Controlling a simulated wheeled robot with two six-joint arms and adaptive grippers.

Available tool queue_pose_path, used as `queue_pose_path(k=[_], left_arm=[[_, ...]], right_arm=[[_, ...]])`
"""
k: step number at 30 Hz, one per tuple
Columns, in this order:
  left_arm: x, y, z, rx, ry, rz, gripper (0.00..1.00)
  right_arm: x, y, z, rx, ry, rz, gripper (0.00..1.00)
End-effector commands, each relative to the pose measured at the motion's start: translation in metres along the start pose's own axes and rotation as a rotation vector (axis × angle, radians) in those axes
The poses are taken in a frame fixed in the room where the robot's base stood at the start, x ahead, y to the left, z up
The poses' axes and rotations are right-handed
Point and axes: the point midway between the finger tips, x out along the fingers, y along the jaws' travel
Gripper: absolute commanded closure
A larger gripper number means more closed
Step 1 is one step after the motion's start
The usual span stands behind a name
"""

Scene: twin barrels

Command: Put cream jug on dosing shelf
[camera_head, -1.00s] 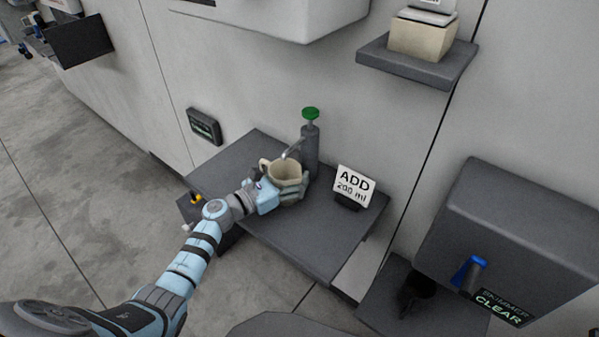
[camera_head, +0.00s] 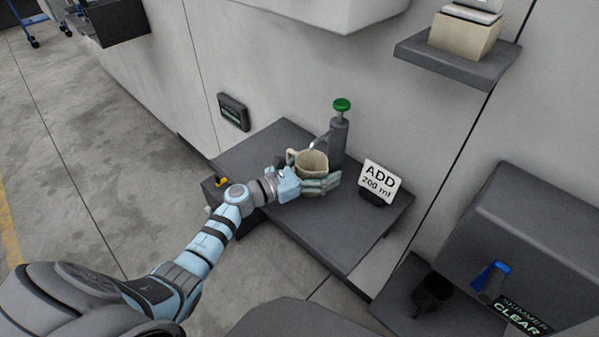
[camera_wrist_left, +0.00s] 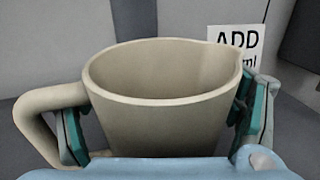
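The cream jug (camera_head: 313,163) is a beige, open-topped pitcher. It stands upright over the grey shelf (camera_head: 340,235) that bears the pump dispenser and the "ADD 200 ml" sign. My left gripper (camera_head: 320,184) has its fingers on both sides of the jug and looks shut on its body. In the left wrist view the jug (camera_wrist_left: 165,115) fills the middle, its handle to the left and its spout to the right, with teal finger pads along its sides. The jug's base is hidden, so contact with the shelf cannot be told. My right gripper is not in view.
The grey dispenser (camera_head: 338,142) with a green knob stands just behind the jug. The sign (camera_head: 379,181) stands to its right. The front right of the shelf is bare. A grey skimmer box (camera_head: 520,240) is at right, an upper shelf (camera_head: 455,62) at upper right.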

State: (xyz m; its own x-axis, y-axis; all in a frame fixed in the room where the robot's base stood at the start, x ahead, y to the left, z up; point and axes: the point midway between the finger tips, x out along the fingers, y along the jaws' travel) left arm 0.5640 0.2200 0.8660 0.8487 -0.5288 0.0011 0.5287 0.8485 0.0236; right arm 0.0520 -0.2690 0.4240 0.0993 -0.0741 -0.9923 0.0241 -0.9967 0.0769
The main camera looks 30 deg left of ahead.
Motion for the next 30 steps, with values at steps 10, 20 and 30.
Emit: queue_pose_path(k=[10, 20, 30], left_arm=[[-0.075, -0.001, -0.004, 0.001, 0.006, -0.003, 0.16], [-0.112, -0.001, -0.002, -0.001, 0.002, -0.001, 0.16], [-0.112, -0.001, -0.001, -0.001, 0.001, -0.001, 0.16]], right_arm=[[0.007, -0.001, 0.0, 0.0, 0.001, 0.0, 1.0], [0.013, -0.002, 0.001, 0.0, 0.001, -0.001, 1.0], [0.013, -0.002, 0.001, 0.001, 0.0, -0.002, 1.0]])
